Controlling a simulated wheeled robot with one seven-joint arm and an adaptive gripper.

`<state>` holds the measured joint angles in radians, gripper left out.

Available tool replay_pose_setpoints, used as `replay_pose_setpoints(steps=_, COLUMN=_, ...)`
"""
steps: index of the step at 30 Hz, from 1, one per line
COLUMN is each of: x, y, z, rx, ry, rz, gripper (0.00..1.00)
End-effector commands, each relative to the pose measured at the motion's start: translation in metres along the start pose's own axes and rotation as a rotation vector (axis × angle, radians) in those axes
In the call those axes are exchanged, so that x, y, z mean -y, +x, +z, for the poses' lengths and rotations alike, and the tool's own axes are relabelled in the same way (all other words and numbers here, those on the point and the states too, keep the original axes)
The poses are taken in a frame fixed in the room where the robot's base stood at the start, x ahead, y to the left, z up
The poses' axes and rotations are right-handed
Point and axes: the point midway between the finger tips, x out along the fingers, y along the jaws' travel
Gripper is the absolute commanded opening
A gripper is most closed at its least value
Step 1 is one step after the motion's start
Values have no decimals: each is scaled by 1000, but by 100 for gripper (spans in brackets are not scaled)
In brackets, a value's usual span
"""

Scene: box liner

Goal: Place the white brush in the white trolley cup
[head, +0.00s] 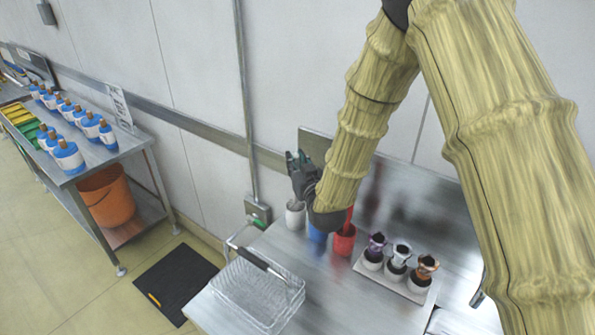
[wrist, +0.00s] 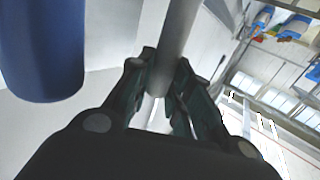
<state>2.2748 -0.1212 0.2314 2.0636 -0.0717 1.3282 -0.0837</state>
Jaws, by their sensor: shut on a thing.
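My gripper (head: 301,172) is at the wall side of the steel table, just above the white cup (head: 295,214). In the wrist view my gripper (wrist: 161,75) is shut on a pale rod (wrist: 178,35), which looks like the handle of the white brush. The brush's far end is out of sight, and I cannot tell whether it is inside the cup. Beside the white cup stand a blue cup (head: 317,235) and a red cup (head: 344,243). My arm partly covers the blue cup. A large blue shape (wrist: 40,50) is close at left in the wrist view.
A clear basket (head: 252,297) with a dark-handled tool (head: 262,263) sits at the table's front left. A tray (head: 360,268) holds three small metallic pots in white cups at right. Bare steel lies between. Another bench with blue bottles (head: 68,157) stands far left.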

Motion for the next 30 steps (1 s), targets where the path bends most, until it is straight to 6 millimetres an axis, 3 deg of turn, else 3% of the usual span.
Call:
replay_pose_setpoints(steps=12, x=0, y=0, z=33, rx=2, ry=0, rz=1, gripper=0)
replay_pose_setpoints(steps=26, x=-1, y=0, z=39, rx=0, ry=0, rz=1, gripper=0)
replay_pose_setpoints(steps=27, x=-1, y=0, z=39, rx=0, ry=0, rz=1, gripper=22)
replay_pose_setpoints(steps=28, x=-1, y=0, z=38, rx=0, ry=0, rz=1, gripper=27)
replay_pose_setpoints(steps=30, x=-1, y=0, z=38, rx=1, ry=0, rz=1, gripper=29)
